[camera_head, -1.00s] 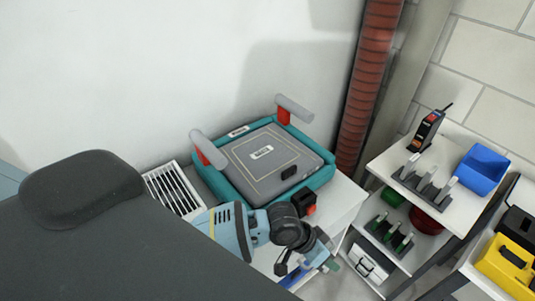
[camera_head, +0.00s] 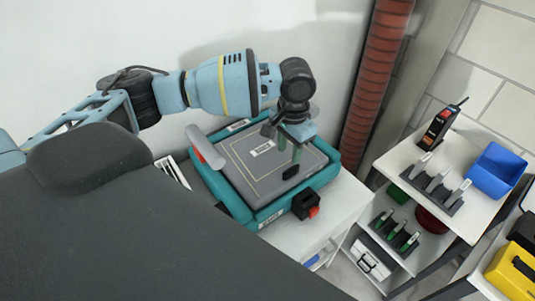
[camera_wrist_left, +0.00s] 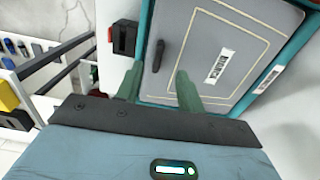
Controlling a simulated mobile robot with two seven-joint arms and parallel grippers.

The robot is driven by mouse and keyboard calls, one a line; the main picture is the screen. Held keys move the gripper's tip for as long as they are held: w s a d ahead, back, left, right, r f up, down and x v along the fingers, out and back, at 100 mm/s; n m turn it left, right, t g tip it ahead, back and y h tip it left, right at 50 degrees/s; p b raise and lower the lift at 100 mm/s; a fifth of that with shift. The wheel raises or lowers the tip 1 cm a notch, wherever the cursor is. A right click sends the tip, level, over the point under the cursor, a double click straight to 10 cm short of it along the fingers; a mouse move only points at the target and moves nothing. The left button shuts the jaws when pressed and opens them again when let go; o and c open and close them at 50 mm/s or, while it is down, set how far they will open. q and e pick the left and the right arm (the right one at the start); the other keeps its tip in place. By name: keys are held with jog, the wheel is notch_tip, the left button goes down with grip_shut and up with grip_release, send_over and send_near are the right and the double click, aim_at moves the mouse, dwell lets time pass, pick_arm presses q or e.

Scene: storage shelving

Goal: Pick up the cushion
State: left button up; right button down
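A thick grey pad (camera_head: 250,172) with a tan outline, a white label and a small black oval piece lies in a teal frame (camera_head: 238,204) on a white surface. It is the likeliest cushion, though I cannot tell if it is soft. The pad also shows in the left wrist view (camera_wrist_left: 210,50). My left gripper (camera_head: 290,157) points down over the right part of the pad. Its green fingers are apart with nothing between them, also in the left wrist view (camera_wrist_left: 159,88). I cannot tell whether the fingertips touch the pad. My right gripper is out of view.
A red-grey bar (camera_head: 206,148) rises at the frame's left. A black-and-red block (camera_head: 306,204) is at its front edge. A ribbed red pipe (camera_head: 378,85) stands behind right. A white shelf unit (camera_head: 402,185) with tools and a blue bin (camera_head: 497,170) is at right.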

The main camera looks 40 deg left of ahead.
aim_at(288, 171)
pick_arm(q)
jog(key=shift+f, duration=3.95)
jog(key=shift+c, duration=0.5)
grip_shut()
